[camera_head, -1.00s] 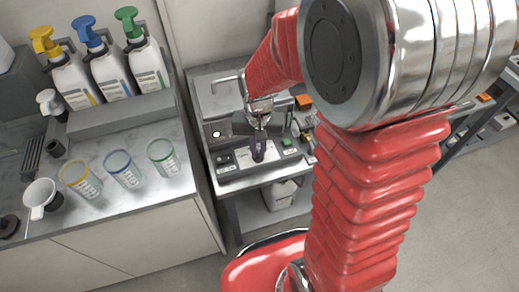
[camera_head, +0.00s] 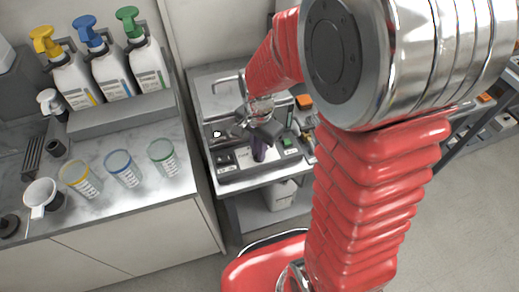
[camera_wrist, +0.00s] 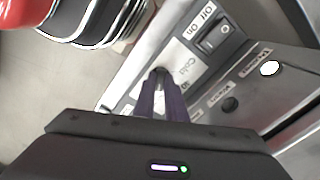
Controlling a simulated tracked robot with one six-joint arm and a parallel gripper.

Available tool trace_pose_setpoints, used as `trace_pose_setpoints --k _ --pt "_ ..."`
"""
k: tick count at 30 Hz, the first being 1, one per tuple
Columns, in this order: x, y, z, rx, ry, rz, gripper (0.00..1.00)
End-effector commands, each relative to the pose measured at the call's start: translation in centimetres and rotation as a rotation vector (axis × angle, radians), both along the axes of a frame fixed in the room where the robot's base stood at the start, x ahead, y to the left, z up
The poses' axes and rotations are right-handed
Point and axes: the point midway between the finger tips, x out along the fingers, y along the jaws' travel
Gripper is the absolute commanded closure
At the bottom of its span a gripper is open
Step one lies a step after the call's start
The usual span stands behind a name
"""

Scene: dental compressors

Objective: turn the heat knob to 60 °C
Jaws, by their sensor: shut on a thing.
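In the head view my gripper (camera_head: 258,153) is over the middle of the panel front.
An On/Off rocker switch (camera_wrist: 216,38) is beside the plate. A green part (camera_head: 288,142) is to the right on the panel. Tinted cups, including a green one (camera_head: 162,157), and pump bottles (camera_head: 110,72) stand on the left counter.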

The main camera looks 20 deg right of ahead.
Motion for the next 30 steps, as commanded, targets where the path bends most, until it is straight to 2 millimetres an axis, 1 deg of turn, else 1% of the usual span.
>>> trace_pose_setpoints --k 1,11,12,19,26,30 --pt "0.44 -0.15 0.23 -0.002 -0.013 -0.004 1.00" --pt "0.44 -0.20 0.24 -0.003 -0.012 -0.007 1.00" --pt "0.44 -0.20 0.24 -0.003 -0.012 -0.007 0.88" --pt "0.24 -0.13 0.13 -0.002 -0.007 -0.007 0.71" --pt "0.12 -0.08 0.08 -0.001 -0.003 -0.006 0.70" --pt "0.11 -0.08 0.40 -0.001 -0.003 -0.006 0.70"
